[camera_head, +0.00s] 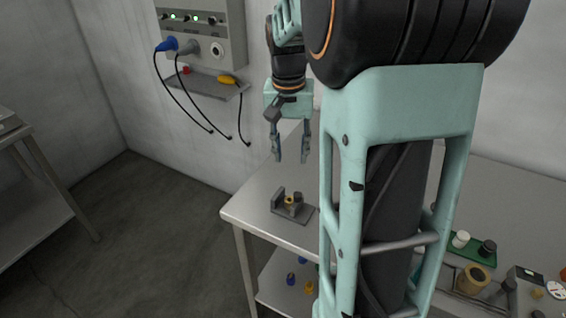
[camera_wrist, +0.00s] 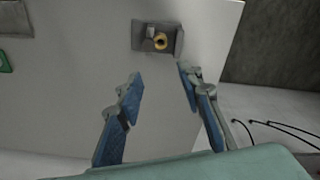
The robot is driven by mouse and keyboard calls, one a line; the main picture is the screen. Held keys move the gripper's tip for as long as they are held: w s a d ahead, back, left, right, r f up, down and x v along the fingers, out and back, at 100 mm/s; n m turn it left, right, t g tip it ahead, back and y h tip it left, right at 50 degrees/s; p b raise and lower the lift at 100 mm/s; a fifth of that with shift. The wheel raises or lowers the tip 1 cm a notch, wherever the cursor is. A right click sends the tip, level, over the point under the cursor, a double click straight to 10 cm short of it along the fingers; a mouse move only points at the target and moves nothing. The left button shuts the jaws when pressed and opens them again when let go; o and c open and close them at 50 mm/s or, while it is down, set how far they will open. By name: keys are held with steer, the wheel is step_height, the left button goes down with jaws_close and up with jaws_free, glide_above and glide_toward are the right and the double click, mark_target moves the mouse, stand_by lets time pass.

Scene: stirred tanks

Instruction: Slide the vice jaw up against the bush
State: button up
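The small grey vice (camera_head: 303,216) stands on the table near its left corner. The brass bush (camera_head: 289,201) sits on it between two grey upright parts, the taller one (camera_head: 278,197) at left and a smaller block (camera_head: 298,198) at right. I cannot tell for sure which is the sliding jaw or whether either touches the bush.
The table top (camera_head: 252,206) is clear around the vice. A wall panel (camera_head: 203,30) with hanging black cables is behind at left. A green tray (camera_head: 471,250) with small containers is at right. My arm hides the middle of the table.

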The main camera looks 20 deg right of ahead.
mark_target(298, 194)
steer(key=shift+m+g+y, duration=0.4)
steer(key=shift+m, duration=0.2)
steer(key=f, duration=0.4)
steer(key=s+d+f, duration=0.1)
steer(key=f, duration=0.3)
steer(key=f+b, duration=0.1)
steer(key=f, duration=0.3)
steer(key=shift+s+d+f, duration=0.15)
steer(key=shift+s+d, duration=0.1)
steer(key=shift+s, duration=0.05)
jaws_close()
